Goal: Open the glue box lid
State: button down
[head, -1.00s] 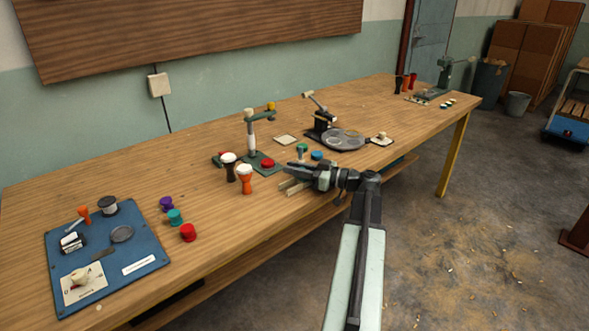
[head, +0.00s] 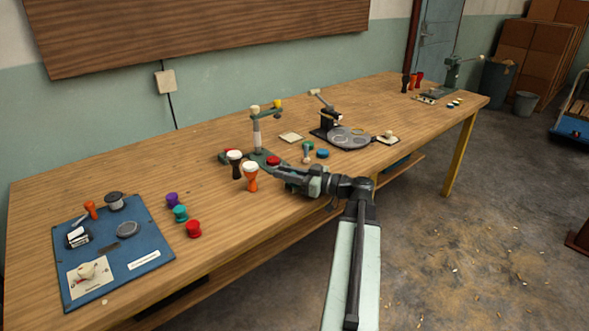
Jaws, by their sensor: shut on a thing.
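My gripper (head: 284,174) is at the front edge of the bench, right of an orange goblet drum with a white head (head: 251,176). It points left and its jaws are together on something that I cannot make out. The glue box and its lid cannot be clearly picked out; the gripper and wrist cover that part of the bench edge. A red round cap (head: 273,160) lies just behind the jaws.
A dark drum (head: 235,164) and a green press stand (head: 256,137) are close behind. A green-topped post (head: 308,147) and blue disc (head: 322,154) lie behind the wrist. A blue tool board (head: 150,258) is at left.

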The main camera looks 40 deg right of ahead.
jog(key=c, duration=1.3)
grip_release()
jog(key=v, duration=0.7)
jog(key=shift+s+d, duration=0.2)
jog(key=shift+s, duration=0.2)
